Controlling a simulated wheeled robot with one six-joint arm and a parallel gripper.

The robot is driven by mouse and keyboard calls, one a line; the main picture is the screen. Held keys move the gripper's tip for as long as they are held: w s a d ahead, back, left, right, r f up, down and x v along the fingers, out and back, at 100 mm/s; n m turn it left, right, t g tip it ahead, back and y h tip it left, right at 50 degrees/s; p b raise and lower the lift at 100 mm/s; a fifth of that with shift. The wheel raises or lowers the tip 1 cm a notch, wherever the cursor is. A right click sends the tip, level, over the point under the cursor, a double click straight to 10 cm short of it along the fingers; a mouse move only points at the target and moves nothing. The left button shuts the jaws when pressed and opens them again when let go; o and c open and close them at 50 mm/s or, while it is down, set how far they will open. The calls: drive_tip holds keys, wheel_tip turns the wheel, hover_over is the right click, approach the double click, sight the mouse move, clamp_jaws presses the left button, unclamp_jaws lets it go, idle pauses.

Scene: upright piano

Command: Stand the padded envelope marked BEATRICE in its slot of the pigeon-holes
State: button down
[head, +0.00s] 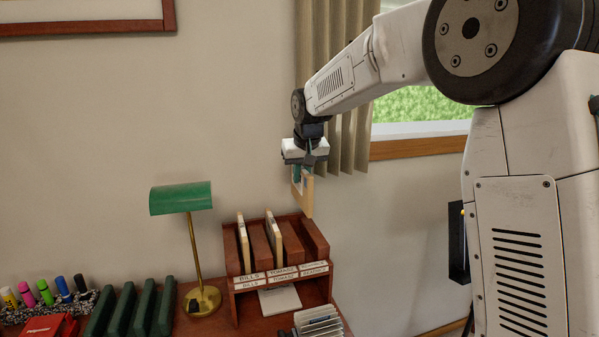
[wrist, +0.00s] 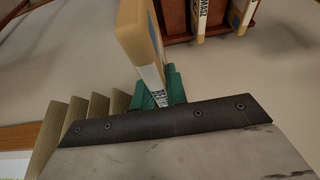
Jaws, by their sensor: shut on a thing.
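My gripper (head: 303,172) is shut on a tan padded envelope (head: 306,194), held upright above the right part of the pigeon-holes and apart from them. In the wrist view the envelope (wrist: 137,35) stands between the green fingertips (wrist: 160,92). A white label shows on its side, partly hidden by a finger, and I cannot read its name. The red-brown pigeon-holes (head: 232,265) stand on the desk. Their left and middle slots each hold a tan envelope (head: 243,240), (head: 273,238). The right slot looks empty. The rightmost front label is too small to read surely.
A brass lamp with a green shade (head: 181,198) stands left of the pigeon-holes. Green upright holders (head: 140,308) and several markers (head: 45,292) are further left. A grey ribbed object (head: 318,322) is in front. A curtain (head: 335,90) hangs behind my gripper.

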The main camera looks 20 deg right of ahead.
sight(306, 201)
drive_tip(key=shift+s, duration=0.1)
drive_tip(key=shift+s+d+f, duration=0.1)
wheel_tip(306, 201, down, 14)
drive_tip(key=shift+r, duration=0.2)
idle(1.0)
drive_tip(key=c, duration=1.3)
unclamp_jaws()
drive_tip(key=shift+r, duration=0.1)
drive_tip(key=v, duration=0.7)
drive_tip(key=shift+s+r, duration=0.2)
drive_tip(key=shift+r, duration=0.1)
drive_tip(key=shift+s, duration=0.1)
